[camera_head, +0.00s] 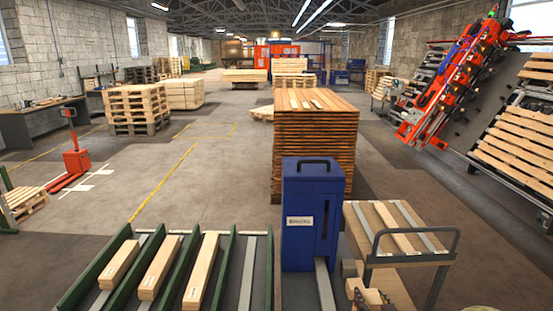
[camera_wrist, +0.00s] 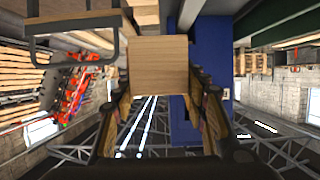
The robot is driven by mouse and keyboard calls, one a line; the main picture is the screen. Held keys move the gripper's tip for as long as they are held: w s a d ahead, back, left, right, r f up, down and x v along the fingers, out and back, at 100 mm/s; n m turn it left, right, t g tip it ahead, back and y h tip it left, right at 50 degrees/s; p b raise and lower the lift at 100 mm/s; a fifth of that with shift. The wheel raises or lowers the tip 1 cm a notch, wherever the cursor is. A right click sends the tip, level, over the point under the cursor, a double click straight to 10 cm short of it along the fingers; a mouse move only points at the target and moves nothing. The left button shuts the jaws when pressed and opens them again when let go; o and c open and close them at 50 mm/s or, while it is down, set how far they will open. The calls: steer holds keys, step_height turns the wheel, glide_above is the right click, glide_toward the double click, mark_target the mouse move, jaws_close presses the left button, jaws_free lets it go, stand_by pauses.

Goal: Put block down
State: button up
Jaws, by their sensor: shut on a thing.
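A light wooden block (camera_wrist: 158,62) sits between the two fingers of my gripper (camera_wrist: 160,85) in the wrist view. My gripper is shut on it. In the head view, part of the held block (camera_head: 372,295) shows at the bottom edge, in front of the cart, with my gripper mostly cut off by the frame. I cannot tell whether the block touches a surface beneath it. Several other wooden pieces (camera_head: 158,266) lie in the lanes of a green-walled rack (camera_head: 230,272) at the lower left.
A blue box-shaped machine (camera_head: 312,215) stands between the rack and a cart (camera_head: 412,258) with a wooden top, metal strips and grey handle. A tall stack of boards (camera_head: 316,150) stands behind. Open floor (camera_head: 215,170) lies to the left. A red pallet jack (camera_head: 75,160) stands far left.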

mark_target(372, 292)
steer(key=shift+w+d+r, duration=0.1)
steer(key=shift+w+r, duration=0.15)
steer(key=shift+r, duration=0.4)
steer(key=shift+w+d+r, duration=0.1)
steer(key=shift+w+r, duration=0.15)
steer(key=shift+r, duration=0.35)
steer(key=shift+w+d, duration=0.15)
steer(key=shift+w, duration=0.05)
steer(key=shift+s+f+m, duration=0.2)
steer(key=shift+m, duration=0.1)
steer(key=s+a+f, duration=0.3)
steer(key=a+f, duration=0.1)
steer(key=f, duration=0.5)
steer(key=s+a+f, duration=0.3)
steer(key=a+f, duration=0.2)
steer(key=f, duration=0.5)
steer(key=shift+s+a, duration=0.15)
